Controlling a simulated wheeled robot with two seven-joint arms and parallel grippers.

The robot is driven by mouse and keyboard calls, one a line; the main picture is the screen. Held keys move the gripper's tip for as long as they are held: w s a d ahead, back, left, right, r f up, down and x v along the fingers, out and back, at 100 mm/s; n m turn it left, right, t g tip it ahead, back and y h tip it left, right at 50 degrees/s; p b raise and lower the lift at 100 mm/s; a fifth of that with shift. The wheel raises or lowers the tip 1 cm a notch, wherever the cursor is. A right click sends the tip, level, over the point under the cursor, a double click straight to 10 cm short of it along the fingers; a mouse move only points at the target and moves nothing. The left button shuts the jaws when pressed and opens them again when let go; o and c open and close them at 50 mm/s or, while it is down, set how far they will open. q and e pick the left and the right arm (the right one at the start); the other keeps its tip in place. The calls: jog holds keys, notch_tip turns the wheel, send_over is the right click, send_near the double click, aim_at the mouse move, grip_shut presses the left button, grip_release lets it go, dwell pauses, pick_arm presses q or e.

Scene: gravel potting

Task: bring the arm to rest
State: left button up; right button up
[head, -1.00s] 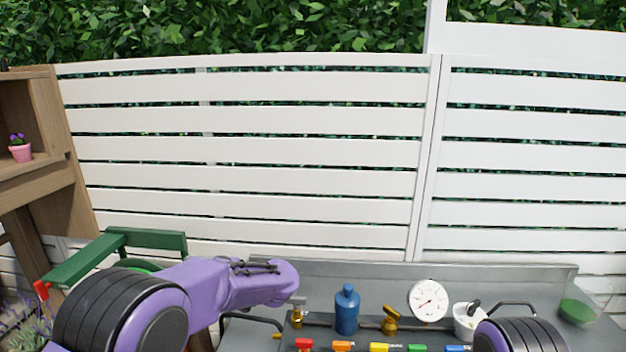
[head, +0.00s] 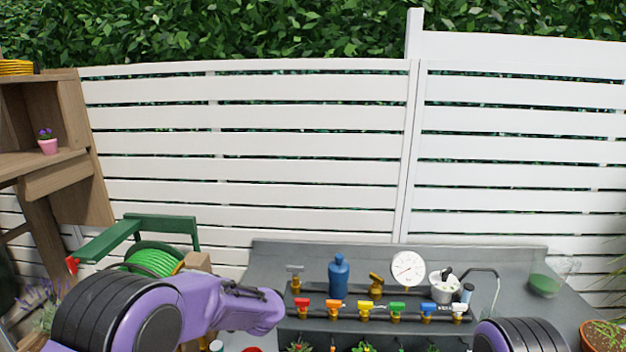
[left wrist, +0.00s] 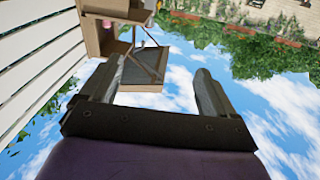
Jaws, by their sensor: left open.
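My left arm, purple with black ribbed joints, comes in from the left in the head view and its visible part is at the lower left, in front of the green hose reel. Its fingers do not show clearly there. In the left wrist view my left gripper (left wrist: 158,85) has its two dark fingers spread wide apart, with nothing between them but sky and a distant shelf. It is open and empty. Only a black and purple part of my right arm shows at the bottom right of the head view; its gripper is out of view.
A wooden shelf (head: 75,115) and a green hose (head: 152,262) stand left. A white fence (head: 250,160) closes the back.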

pick_arm(q)
jog(key=s+a+f+m+t+h, duration=0.2)
jog(key=s+f+m+t+h, duration=0.25)
jog(key=f, duration=0.75)
jog(key=s+a+f+m+t+h, duration=0.25)
jog(key=s+f+m+h, duration=0.2)
jog(key=f, duration=0.65)
jog(key=s+d+f+g+h, duration=0.2)
jog(key=s+f+g+h, duration=0.3)
jog(key=s, duration=0.9)
jog(key=s+d+f+g+h, duration=0.15)
jog(key=s+f, duration=0.45)
jog(key=s, duration=0.9)
notch_tip(320, 180, down, 10)
jog(key=b, duration=1)
jog(key=shift+a+f+g, duration=0.2)
jog(key=shift+g, duration=0.25)
jog(key=shift+w, duration=0.15)
